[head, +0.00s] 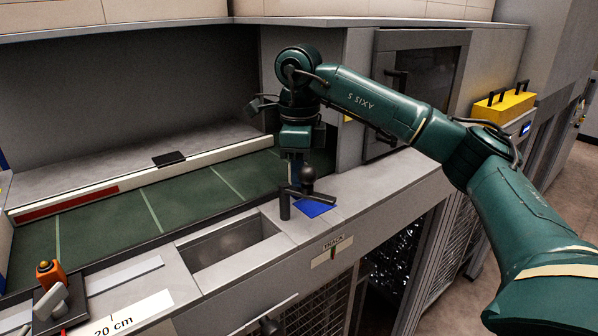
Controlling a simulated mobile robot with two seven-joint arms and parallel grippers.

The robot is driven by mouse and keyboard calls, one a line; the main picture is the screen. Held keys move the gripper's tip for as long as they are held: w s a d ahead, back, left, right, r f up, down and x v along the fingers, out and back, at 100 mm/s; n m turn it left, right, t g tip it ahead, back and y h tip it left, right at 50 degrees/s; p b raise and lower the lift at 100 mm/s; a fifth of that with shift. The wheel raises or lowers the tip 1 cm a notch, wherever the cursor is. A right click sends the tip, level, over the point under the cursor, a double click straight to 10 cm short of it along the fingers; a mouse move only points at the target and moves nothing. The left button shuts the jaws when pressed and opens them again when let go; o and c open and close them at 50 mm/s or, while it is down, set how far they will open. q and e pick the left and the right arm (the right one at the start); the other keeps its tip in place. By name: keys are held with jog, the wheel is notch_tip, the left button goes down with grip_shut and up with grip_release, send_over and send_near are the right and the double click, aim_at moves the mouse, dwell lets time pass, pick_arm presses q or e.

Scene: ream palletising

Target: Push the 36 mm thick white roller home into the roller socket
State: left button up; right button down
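My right arm comes in from the right, and its gripper (294,174) points down over the counter beside a dark handle-like fixture (308,196). The fingers are small and partly merge with the fixture, so I cannot tell whether they are open or shut, or touching it. I cannot make out a white roller as a separate object. I cannot identify the roller socket with certainty. A rectangular recess (215,255) is open in the counter left of the fixture, with a dim rounded shape inside. My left gripper is not in view.
A blue square (314,207) lies under the fixture. A green surface (110,215) with a white and red rail (205,162) lies behind. An orange-topped device (50,285) stands front left. A yellow block (503,107) is at right.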

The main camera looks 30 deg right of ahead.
pick_arm(q)
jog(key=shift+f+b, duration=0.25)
jog(key=shift+b, duration=0.1)
pick_arm(e)
jog(key=shift+f, duration=0.6)
jog(key=c, duration=0.9)
grip_release()
jog(key=shift+c, duration=0.2)
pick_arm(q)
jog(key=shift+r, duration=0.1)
pick_arm(e)
notch_tip(320, 180, up, 4)
jog(key=shift+f, duration=0.15)
notch_tip(320, 180, up, 8)
jog(key=p, duration=0.2)
jog(key=shift+r+p, duration=0.25)
jog(key=shift+p, duration=0.05)
jog(key=shift+r, duration=0.45)
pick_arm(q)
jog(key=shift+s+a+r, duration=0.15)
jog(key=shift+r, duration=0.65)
